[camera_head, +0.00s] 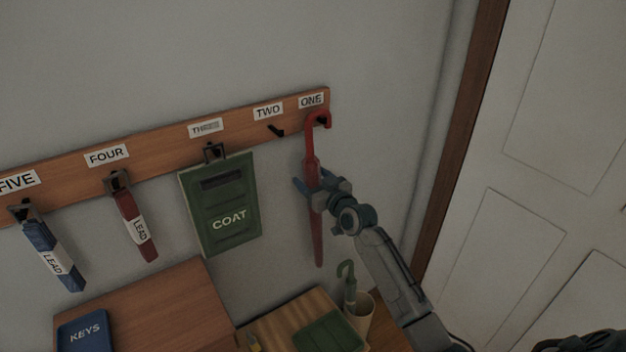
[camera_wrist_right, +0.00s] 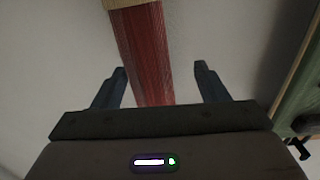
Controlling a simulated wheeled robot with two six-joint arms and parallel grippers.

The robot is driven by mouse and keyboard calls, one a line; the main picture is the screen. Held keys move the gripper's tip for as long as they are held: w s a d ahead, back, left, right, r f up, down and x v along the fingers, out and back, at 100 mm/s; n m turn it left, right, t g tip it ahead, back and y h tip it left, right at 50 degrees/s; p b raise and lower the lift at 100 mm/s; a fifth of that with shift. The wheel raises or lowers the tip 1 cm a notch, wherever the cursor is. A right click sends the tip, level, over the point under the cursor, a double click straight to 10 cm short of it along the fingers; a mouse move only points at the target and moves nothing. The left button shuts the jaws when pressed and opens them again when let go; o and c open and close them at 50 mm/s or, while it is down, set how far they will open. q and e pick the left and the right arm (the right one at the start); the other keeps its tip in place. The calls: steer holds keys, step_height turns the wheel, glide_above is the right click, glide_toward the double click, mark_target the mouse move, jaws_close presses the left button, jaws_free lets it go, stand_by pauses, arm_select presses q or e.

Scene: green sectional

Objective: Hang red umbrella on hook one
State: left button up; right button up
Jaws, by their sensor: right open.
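The red umbrella (camera_head: 316,235) hangs upright by its curved handle at the hook under the label ONE (camera_head: 311,100), at the right end of the wooden rail. The handle hides most of that hook. My right gripper (camera_head: 312,187) is at the umbrella's upper body, with its fingers on either side of it. In the right wrist view the umbrella (camera_wrist_right: 145,55) runs between the two open fingers (camera_wrist_right: 163,85), with a gap on each side. My left gripper is not in view.
Hook two (camera_head: 277,130) is empty. A green COAT bag (camera_head: 217,200), a red lead (camera_head: 135,225) and a blue lead (camera_head: 55,260) hang further left. Below are a blue KEYS tray (camera_head: 84,328) and a cup (camera_head: 361,314) holding a green umbrella (camera_head: 349,285). A white door (camera_head: 540,160) stands right.

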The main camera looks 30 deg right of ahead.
steer(key=shift+s, duration=0.1)
steer(key=s+d+b, duration=0.1)
steer(key=s, duration=0.9)
steer(key=shift+s+d, duration=0.25)
steer(key=shift+s, duration=0.05)
